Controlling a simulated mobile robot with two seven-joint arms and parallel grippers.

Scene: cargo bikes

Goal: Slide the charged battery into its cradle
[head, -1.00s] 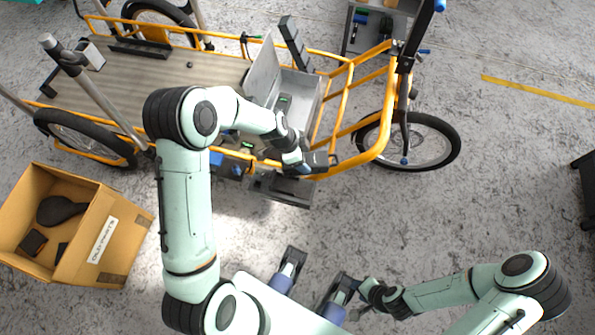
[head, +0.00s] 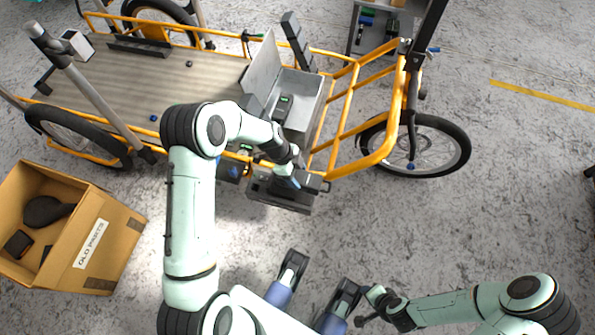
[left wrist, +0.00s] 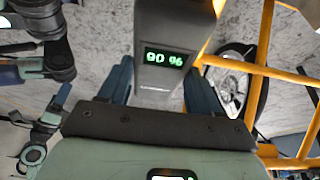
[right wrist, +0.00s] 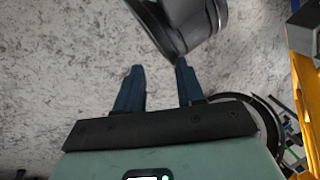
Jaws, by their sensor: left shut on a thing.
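In the left wrist view the battery stands between the two blue fingers. In the head view the battery's dark end (head: 314,183) shows beside the gripper. The gripper is over a dark and grey tray-like holder (head: 280,203) at the bike's near side; it may be the cradle, but the arm hides much of it. I cannot tell whether the battery touches it. My right gripper (right wrist: 158,88) is open and empty, low at the right.
The orange-framed cargo bike (head: 350,110) has an open metal box (head: 303,103) with a green-lit item (head: 285,99) inside. A cardboard box (head: 105,250) marked old parts stands at the left. A grey stand (head: 372,30) is behind.

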